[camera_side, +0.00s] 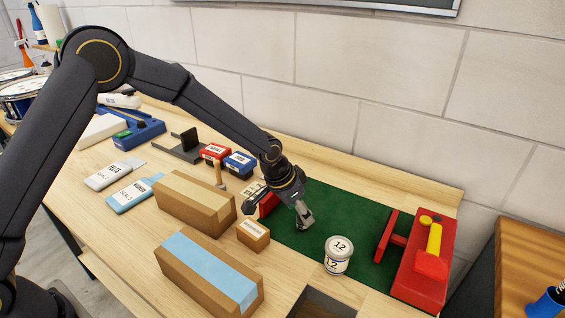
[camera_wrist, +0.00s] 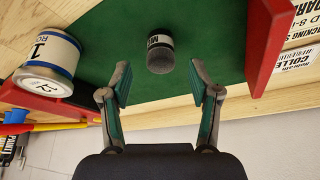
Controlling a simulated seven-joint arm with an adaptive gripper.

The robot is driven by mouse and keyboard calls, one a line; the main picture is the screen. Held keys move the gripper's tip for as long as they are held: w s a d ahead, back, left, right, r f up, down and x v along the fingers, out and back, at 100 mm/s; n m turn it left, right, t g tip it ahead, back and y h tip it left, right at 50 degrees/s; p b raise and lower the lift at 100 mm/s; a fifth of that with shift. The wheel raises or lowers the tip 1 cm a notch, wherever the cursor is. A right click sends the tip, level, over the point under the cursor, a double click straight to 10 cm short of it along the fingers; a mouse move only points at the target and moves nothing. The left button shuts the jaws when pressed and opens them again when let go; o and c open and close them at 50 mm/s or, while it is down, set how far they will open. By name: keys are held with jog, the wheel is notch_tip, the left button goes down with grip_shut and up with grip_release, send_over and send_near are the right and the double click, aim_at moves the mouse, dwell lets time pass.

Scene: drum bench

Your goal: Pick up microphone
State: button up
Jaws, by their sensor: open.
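The microphone (camera_wrist: 160,54) shows in the wrist view as a short dark cylinder with a rounded grey end and a white label, partly readable as "MI". It is on the green mat (camera_wrist: 115,30). My gripper (camera_wrist: 161,82) is open and empty, its two fingers spread to either side of the microphone's near end, with a gap on both sides. In the side view my gripper (camera_side: 304,217) points down over the green mat (camera_side: 362,212). There I cannot make out the microphone; my gripper seems to hide it.
A white can marked 12 (camera_side: 338,256) stands on the mat to the right of my gripper. A red fixture (camera_side: 421,268) is at the mat's right end. A small carton (camera_side: 253,235) and long cartons (camera_side: 196,199) stand to the left. Open mat lies behind the can.

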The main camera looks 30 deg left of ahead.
jog(key=x, duration=0.4)
grip_shut()
dwell(0.4)
jog(key=shift+r, duration=0.1)
